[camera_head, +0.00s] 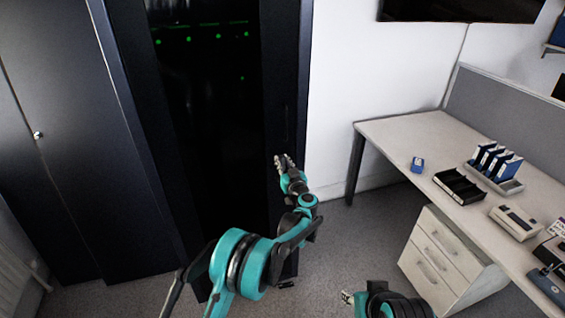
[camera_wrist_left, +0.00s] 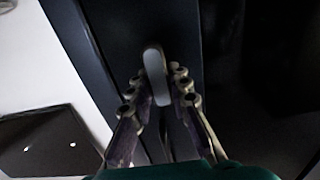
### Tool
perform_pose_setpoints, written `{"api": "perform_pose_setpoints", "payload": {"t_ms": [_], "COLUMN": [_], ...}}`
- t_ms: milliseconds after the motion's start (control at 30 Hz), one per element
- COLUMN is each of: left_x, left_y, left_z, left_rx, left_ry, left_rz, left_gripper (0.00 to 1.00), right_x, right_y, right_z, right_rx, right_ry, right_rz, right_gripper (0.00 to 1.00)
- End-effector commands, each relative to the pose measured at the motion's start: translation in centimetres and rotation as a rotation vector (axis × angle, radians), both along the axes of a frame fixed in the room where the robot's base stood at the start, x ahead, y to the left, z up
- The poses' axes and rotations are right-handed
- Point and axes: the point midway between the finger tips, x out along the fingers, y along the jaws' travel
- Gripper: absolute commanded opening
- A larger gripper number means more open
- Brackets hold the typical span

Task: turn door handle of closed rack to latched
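The closed rack (camera_head: 215,110) is a tall dark cabinet at the upper middle of the head view, with green lights behind its dark door. Its door handle (camera_wrist_left: 156,78) is a pale, elongated grip on the dark door frame in the left wrist view. The handle lies roughly along the frame strip. I cannot make it out in the head view, where my gripper covers that spot. My left gripper (camera_head: 284,163) is at the door's right edge. Its fingers (camera_wrist_left: 160,88) stand apart on both sides of the handle, with narrow gaps. My right gripper (camera_head: 347,298) shows only partly at the bottom.
Another dark cabinet (camera_head: 70,130) with a small knob stands at the left. A desk (camera_head: 400,130) with blue binders (camera_head: 495,160) and small devices stands at the right, with a white drawer unit (camera_head: 440,262) under it. Grey floor is free between rack and desk.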

Motion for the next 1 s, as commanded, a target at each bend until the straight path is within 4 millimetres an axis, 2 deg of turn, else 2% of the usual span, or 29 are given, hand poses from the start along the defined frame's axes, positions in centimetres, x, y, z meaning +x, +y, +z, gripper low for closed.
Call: {"api": "perform_pose_setpoints", "payload": {"t_ms": [467, 1000], "left_x": [-0.01, -0.15], "left_y": [0.1, 0.52], "left_z": [-0.02, -0.18], "left_rx": [-0.079, -0.518], "left_ry": [-0.026, -0.168], "left_rz": [0.0, 0.0], "left_gripper": [0.0, 0.0], "right_x": [-0.01, 0.0], "right_y": [0.0, 0.0], "right_z": [-0.18, -0.91], "right_rx": [0.0, 0.0], "right_ry": [0.0, 0.0], "right_rz": [0.0, 0.0], "right_gripper": [0.4, 0.4]}}
